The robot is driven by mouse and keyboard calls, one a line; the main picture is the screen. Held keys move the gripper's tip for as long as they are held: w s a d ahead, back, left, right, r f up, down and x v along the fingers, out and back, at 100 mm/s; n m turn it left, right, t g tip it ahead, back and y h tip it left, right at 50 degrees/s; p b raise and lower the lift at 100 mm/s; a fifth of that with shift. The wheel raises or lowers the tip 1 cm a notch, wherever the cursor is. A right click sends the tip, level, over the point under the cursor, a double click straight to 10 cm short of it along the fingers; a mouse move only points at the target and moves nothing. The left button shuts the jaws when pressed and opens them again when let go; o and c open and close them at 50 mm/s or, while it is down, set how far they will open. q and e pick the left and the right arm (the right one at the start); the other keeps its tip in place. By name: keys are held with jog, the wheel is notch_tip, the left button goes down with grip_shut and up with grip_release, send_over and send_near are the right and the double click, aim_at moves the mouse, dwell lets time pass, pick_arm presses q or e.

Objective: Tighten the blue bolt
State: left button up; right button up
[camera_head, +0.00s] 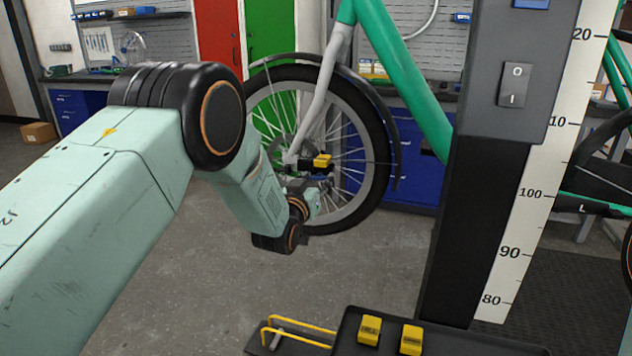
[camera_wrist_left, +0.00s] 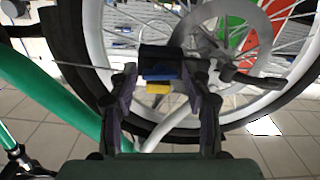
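A small blue piece (camera_wrist_left: 161,73), likely the blue bolt, shows in the left wrist view on the underside of a black cylindrical part (camera_wrist_left: 160,56) at the wheel hub. A yellow piece (camera_wrist_left: 158,88) is just below it. In the head view the yellow piece (camera_head: 322,160) sits beside the hub; the blue piece is not clear there. My left gripper (camera_head: 314,184) is just below the hub. My right gripper is not in view.
The spoked wheel (camera_head: 374,165) and green frame (camera_head: 400,70) are close around the left gripper. A grey post with a height scale (camera_head: 525,200) stands to the right. A black tray (camera_head: 385,350) with yellow blocks is at the front.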

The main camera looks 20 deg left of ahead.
pick_arm(q)
jog(key=c, duration=0.8)
jog(key=shift+m, duration=0.8)
jog(key=o, duration=1.1)
jog(key=shift+o, duration=0.2)
jog(key=s, duration=1.2)
jog(key=shift+a, duration=0.2)
